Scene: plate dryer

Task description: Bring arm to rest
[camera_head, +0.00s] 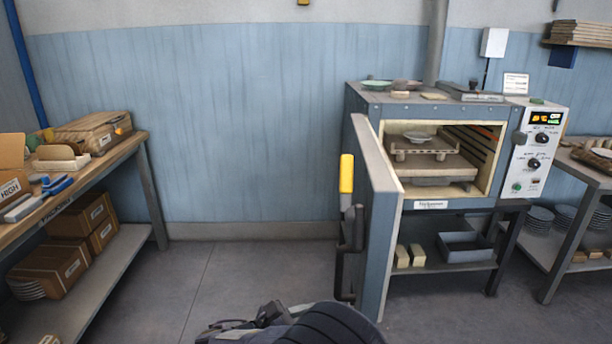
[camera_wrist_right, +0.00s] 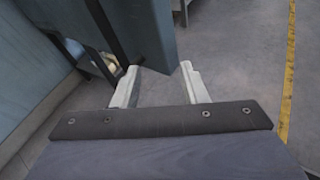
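My right gripper (camera_wrist_right: 160,70) shows in the right wrist view with its two pale fingers spread apart and nothing between them. The blue panel (camera_wrist_right: 145,30) beyond the fingertips looks like the dryer door; I cannot tell whether they touch. A dark part of my arm shows at the bottom of the head view, its fingers not visible. The plate dryer (camera_head: 378,108) stands with its door (camera_head: 375,215) swung open toward me. The door has a yellow-ended handle (camera_head: 346,174). A small plate (camera_head: 418,137) sits on a rack (camera_head: 420,148) inside. My left gripper is not in view.
A workbench (camera_head: 140,140) with boxes and tools stands at the left. A shelf table (camera_head: 590,180) with stacked plates stands at the right. Blocks (camera_head: 410,256) and a blue tray (camera_head: 465,246) lie below the dryer. The floor (camera_head: 240,270) between bench and door is clear.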

